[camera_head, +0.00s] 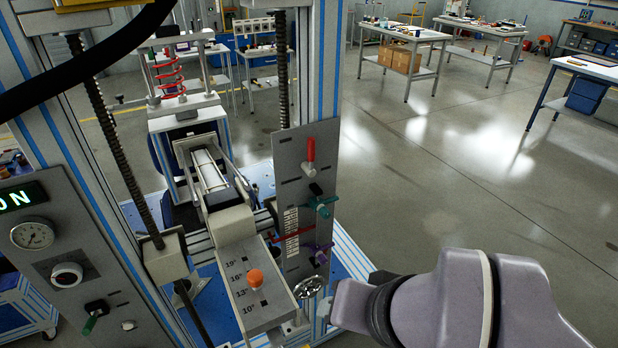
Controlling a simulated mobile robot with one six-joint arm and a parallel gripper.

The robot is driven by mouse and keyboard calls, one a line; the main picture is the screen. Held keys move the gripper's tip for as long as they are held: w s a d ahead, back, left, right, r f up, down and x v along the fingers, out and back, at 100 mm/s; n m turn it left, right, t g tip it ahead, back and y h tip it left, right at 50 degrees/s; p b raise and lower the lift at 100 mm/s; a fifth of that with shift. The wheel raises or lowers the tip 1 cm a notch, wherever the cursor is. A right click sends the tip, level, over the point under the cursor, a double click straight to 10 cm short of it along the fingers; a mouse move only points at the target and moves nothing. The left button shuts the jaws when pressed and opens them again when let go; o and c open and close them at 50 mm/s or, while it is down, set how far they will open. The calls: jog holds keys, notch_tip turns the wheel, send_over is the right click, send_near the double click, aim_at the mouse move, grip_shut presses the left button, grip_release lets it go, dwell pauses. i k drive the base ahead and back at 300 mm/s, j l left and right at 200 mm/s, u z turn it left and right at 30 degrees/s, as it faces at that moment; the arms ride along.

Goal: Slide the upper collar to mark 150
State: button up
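An upright grey panel (293,170) stands at the middle of the machine. A teal collar with a handle (322,206) sits on its right side, above a purple collar (321,252). A white scale strip with small marks (290,222) runs down the panel to their left; its numbers are too small to read. A red bar (291,234) crosses the panel at a height between the collars. My purple-grey arm reaches in from the lower right, below and right of the collars. No gripper fingers can be made out.
A red-handled lever (309,154) sits above the teal collar. A threaded rod (282,70) rises behind the panel. Open floor (450,190) lies to the right.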

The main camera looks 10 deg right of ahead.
aim_at(313, 203)
jog(key=i+l+z, duration=0.2)
jog(key=l, duration=0.25)
jog(key=i+l+z, duration=0.25)
jog(key=i+l, duration=0.15)
